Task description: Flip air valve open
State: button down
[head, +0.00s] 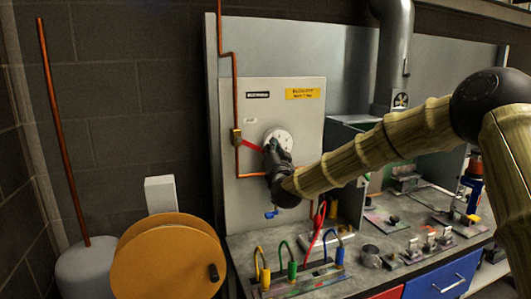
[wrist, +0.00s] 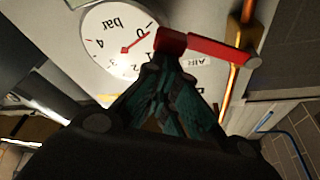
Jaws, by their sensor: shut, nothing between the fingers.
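The air valve (head: 236,137) is a brass body on a vertical copper pipe on the grey panel. Its red lever (head: 250,146) sticks out to the right, slanting slightly down, across the pipe's line. In the wrist view the red lever (wrist: 212,49) has a thicker red end close to my fingertips. My gripper (wrist: 168,70) is shut and empty, with its tips just by that end; I cannot tell whether they touch. In the head view my gripper (head: 271,149) is in front of the pressure gauge (head: 284,136). The gauge dial (wrist: 112,36) shows its red needle near 0.
A copper pipe (head: 235,90) runs up the panel (head: 305,125). Below is a bench with colored hooks (head: 291,262) and a small blue-handled tap (head: 271,214). An orange reel (head: 170,260) stands at the left. A grey duct (head: 394,50) rises behind my arm.

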jog(key=s+a+f+m+g+h+b, duration=0.2)
jog(key=a+f+m+b, duration=0.5)
jog(key=m, duration=0.7)
jog(key=shift+s+f+g+h+b, duration=0.25)
jog(key=shift+f+g+h+b, duration=0.15)
jog(key=shift+g+h+b, duration=0.4)
jog(key=shift+d, duration=0.1)
jog(key=w+d+b, duration=0.1)
jog(key=w+d, duration=0.1)
jog(key=d, duration=0.2)
jog(key=s+b, duration=0.1)
jog(key=s, duration=0.9)
jog(key=shift+s+b, duration=0.25)
jog(key=shift+b, duration=0.05)
jog(key=shift+a, duration=0.1)
